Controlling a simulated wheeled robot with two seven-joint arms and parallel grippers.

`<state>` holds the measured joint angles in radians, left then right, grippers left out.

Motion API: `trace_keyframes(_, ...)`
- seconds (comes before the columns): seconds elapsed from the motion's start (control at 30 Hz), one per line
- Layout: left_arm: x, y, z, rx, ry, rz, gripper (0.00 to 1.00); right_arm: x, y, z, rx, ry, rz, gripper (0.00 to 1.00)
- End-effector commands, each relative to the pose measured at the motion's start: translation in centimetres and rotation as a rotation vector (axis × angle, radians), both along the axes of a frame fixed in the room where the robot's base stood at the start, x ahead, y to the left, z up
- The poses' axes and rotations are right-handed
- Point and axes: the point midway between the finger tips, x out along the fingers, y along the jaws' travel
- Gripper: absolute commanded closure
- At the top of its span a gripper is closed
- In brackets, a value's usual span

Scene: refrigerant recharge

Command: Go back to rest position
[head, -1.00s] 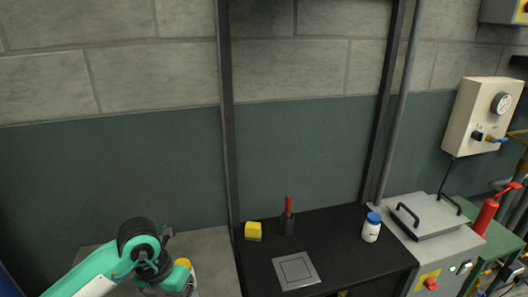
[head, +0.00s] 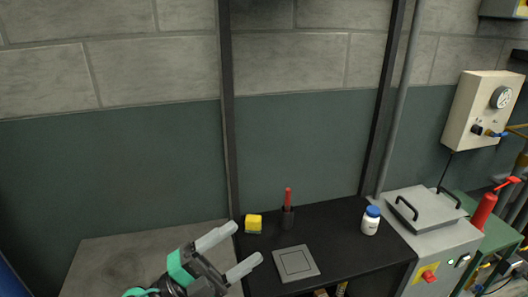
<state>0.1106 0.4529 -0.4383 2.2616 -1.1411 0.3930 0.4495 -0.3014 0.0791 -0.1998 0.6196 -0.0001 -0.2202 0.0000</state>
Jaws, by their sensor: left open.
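My left gripper (head: 245,243) is at the bottom centre-left of the head view, with its arm coming in from the lower left. Its two pale grey fingers are spread apart and point up and to the right, with nothing between them. In the picture they lie over the grey bench and the left edge of the black table. I cannot tell their height above either. My right gripper is not in view.
The black table (head: 345,250) holds a yellow sponge (head: 253,224), a red-handled tool in a dark holder (head: 287,218), a grey square plate (head: 296,263) and a blue-capped white bottle (head: 370,221). A grey lidded machine (head: 440,245) stands right. The grey bench (head: 110,255) shows bare space.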

Motion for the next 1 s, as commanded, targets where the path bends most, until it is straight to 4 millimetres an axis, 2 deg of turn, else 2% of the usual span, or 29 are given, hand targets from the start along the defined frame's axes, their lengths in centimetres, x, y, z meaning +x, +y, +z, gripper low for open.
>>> trace_keyframes(0.13,2.4,4.1,0.2,-0.236,0.186,0.208,0.26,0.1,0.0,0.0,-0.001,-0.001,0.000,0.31)
trace_keyframes(0.27,4.3,8.2,-1.8,-0.396,0.379,0.399,0.26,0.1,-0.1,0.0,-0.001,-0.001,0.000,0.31)
trace_keyframes(0.37,5.1,11.3,-4.7,-0.490,0.550,0.548,0.26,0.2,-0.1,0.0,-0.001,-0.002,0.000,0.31)
trace_keyframes(0.5,4.7,15.1,-10.2,-0.575,0.815,0.750,0.26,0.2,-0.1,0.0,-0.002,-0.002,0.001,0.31)
trace_keyframes(0.67,1.8,18.0,-17.6,-0.605,1.151,0.957,0.26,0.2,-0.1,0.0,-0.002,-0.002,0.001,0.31)
trace_keyframes(0.8,-2.8,19.1,-23.7,-0.572,1.457,1.102,0.26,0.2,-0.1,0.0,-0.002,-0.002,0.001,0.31)
trace_keyframes(0.9,-6.2,19.2,-26.8,-0.527,1.643,1.168,0.26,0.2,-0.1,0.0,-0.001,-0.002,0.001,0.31)
trace_keyframes(1.0,-9.3,19.0,-28.9,-0.476,1.796,1.211,0.26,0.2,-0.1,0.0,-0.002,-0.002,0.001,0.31)
